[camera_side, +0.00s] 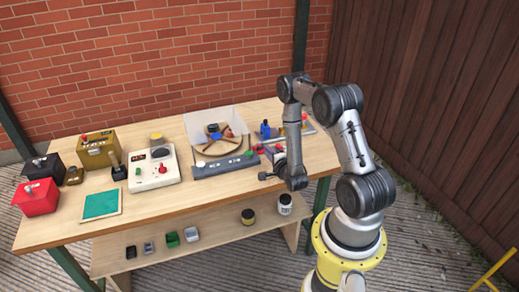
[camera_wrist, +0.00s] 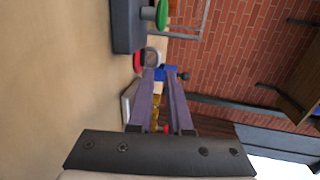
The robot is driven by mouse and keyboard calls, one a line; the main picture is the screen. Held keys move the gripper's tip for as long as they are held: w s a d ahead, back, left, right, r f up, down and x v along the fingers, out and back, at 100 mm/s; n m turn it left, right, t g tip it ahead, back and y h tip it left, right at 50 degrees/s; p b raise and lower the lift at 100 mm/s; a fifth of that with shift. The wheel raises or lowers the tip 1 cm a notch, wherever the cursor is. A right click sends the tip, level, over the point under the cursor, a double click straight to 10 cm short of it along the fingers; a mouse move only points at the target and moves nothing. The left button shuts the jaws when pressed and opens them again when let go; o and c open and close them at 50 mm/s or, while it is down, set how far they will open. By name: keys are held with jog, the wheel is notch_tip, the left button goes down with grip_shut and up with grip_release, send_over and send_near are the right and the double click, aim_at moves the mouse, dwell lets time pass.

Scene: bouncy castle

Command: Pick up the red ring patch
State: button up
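A red ring-like piece around a grey round part (camera_wrist: 146,58) shows just beyond the fingertips in the wrist view; I cannot tell for sure that it is the red ring patch. In the side view a small red piece (camera_side: 279,147) sits near the table's right part, behind my gripper (camera_side: 266,176). In the wrist view my gripper (camera_wrist: 160,78) has two purple fingers with a gap between them and nothing held. It is low near the table's front edge, apart from the red pieces.
On the wooden table (camera_side: 150,200) are a grey platform with a round top (camera_side: 222,165), a white device with a red knob (camera_side: 153,167), a teal square (camera_side: 101,204), and red (camera_side: 38,197) and gold boxes (camera_side: 98,150). Several small items stand on the lower shelf (camera_side: 215,230).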

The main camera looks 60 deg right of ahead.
aim_at(259, 146)
jog(key=x, duration=0.8)
jog(key=shift+w+d+f, duration=0.1)
jog(key=shift+w+f, duration=0.05)
jog(key=shift+w, duration=0.05)
grip_shut()
